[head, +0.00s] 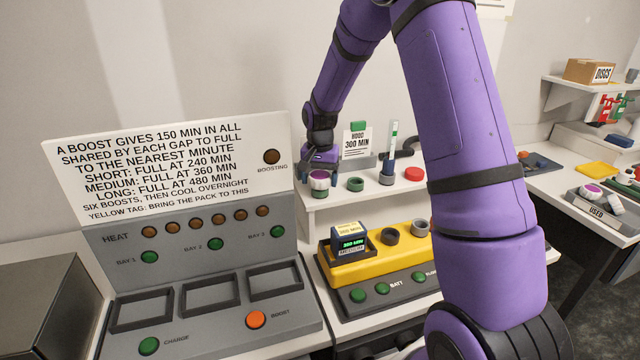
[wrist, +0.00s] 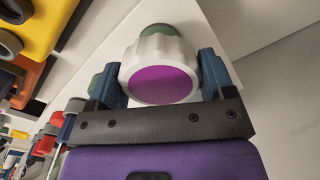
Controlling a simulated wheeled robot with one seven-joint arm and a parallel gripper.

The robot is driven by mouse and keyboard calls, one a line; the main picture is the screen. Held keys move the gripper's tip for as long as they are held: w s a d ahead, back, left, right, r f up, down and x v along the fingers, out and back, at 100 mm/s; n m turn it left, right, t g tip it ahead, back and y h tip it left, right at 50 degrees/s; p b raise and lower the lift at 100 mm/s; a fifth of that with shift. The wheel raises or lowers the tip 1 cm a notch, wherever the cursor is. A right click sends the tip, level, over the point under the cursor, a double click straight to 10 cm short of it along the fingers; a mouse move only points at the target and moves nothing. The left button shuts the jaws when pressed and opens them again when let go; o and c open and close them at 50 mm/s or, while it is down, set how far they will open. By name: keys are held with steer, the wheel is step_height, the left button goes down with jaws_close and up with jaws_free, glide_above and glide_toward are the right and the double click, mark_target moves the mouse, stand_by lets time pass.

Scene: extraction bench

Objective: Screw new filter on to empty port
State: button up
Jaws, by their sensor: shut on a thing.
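The filter (head: 319,180) is a white ribbed cap with a purple face, at the left end of the raised white shelf. My gripper (head: 319,163) is shut on it from above. In the wrist view the filter (wrist: 161,75) sits between the two dark blue fingers (wrist: 160,82), purple face toward the camera. Green shows at its far end; I cannot tell whether this is a port under it or whether the filter is seated. An open green ring (head: 355,184) stands to its right on the shelf and looks empty.
Right of the ring stand a grey holder with a tube (head: 387,175) and a red knob (head: 414,174). A yellow battery stand (head: 375,262) is in front. A tray marked "USED" (head: 600,212) is far right.

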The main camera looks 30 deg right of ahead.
mark_target(321, 175)
steer(key=shift+r, duration=2.25)
